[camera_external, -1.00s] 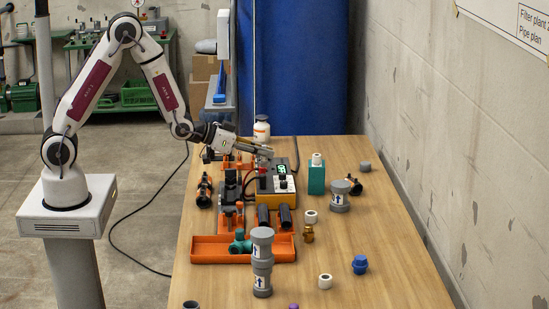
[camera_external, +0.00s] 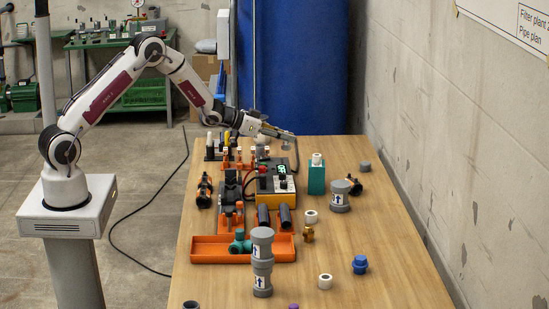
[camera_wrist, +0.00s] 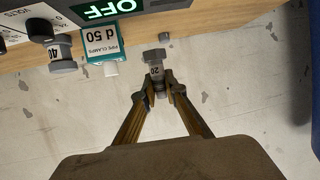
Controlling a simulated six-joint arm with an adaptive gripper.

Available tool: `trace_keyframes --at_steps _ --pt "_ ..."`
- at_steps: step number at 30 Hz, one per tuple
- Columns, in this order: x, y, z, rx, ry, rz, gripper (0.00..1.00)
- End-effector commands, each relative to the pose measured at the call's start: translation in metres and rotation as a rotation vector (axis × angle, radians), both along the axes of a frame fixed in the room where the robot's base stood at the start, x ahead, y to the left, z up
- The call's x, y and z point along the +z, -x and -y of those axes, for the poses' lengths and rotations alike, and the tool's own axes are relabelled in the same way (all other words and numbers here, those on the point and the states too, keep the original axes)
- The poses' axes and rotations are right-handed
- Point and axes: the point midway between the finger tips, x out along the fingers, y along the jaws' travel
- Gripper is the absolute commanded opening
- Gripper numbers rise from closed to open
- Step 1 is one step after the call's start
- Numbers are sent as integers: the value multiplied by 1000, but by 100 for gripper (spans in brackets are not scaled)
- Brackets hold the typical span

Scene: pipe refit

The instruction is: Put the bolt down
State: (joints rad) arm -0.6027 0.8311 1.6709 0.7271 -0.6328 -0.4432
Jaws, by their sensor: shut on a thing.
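My gripper (camera_wrist: 163,92) is shut on a small grey bolt-like piece (camera_wrist: 154,57) with a white "20" label, which sticks out beyond the fingertips in the wrist view. In the external view my gripper (camera_external: 284,135) is near the far end of the table, behind the yellow-and-black control box (camera_external: 276,186). The held piece (camera_external: 286,145) shows small and grey at its tip, apparently above the table (camera_external: 395,255). How much of the piece lies between the fingers is partly hidden.
A teal pipe clamp box (camera_external: 316,178) and a grey labelled fitting (camera_external: 339,197) stand right of the control box. Orange fixtures and an orange tray (camera_external: 210,251) occupy the left. The table's far right corner is fairly clear, beside a bare wall.

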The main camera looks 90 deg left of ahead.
Motion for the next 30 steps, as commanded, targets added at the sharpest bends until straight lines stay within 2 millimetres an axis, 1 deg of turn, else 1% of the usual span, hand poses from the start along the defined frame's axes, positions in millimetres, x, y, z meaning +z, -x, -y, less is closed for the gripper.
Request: trace_keyframes --at_steps 1,3,18,24,30 --pt "-1 -1 -12 0 -1 2 0" --pt "-3 -3 -24 -7 -3 2 0" --pt "-15 -5 -105 -64 -2 2 0" --pt "-19 -4 -131 -95 -2 1 0" --pt "-19 -5 -148 -131 -2 1 0"
